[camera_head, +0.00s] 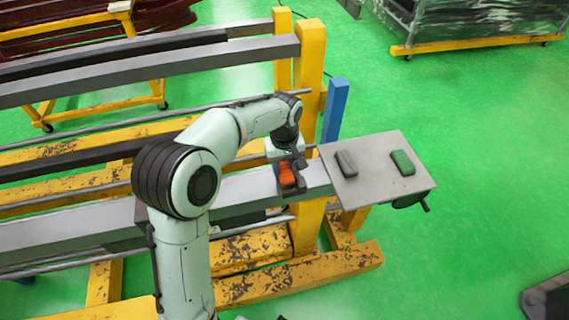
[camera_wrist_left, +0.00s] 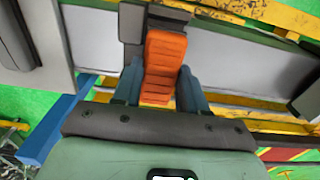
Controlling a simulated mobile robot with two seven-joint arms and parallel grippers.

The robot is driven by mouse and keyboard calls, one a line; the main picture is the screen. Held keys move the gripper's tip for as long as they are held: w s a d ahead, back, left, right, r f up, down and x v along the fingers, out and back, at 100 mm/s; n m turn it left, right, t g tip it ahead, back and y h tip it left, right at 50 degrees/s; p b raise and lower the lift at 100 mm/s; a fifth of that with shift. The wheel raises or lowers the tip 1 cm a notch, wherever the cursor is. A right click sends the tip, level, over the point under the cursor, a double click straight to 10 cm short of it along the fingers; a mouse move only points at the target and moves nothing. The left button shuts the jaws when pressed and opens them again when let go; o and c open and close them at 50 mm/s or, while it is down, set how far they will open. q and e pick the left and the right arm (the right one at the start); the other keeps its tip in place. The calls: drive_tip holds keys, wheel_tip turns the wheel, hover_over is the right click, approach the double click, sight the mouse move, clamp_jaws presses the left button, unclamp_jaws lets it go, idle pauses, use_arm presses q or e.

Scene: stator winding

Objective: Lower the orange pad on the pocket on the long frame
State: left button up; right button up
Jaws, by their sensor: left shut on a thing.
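My left gripper (camera_wrist_left: 155,92) is shut on the orange pad (camera_wrist_left: 160,60), with one blue-grey finger on each side of it. In the head view the orange pad (camera_head: 287,175) shows at the right end of the long grey frame (camera_head: 235,188), just left of the plate. Dark grey parts (camera_wrist_left: 132,24), which look like the pocket, show beside and beyond the pad's far end in the left wrist view. The gripper and pad hide most of the pocket. I cannot tell whether the pad touches it. I do not see my right gripper.
A grey plate (camera_head: 375,195) right of the gripper bears a dark grey pad (camera_head: 346,163) and a green pad (camera_head: 402,162). A yellow post (camera_head: 309,75) and a blue post (camera_head: 334,110) stand close behind the gripper. Open green floor lies to the right.

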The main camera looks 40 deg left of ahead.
use_arm(q)
drive_tip(key=shift+f, duration=0.1)
idle(0.3)
drive_tip(key=shift+f+b, duration=0.45)
drive_tip(key=shift+f, duration=0.4)
drive_tip(key=o, duration=1.5)
drive_tip(key=shift+o, duration=0.2)
drive_tip(key=shift+r, duration=0.1)
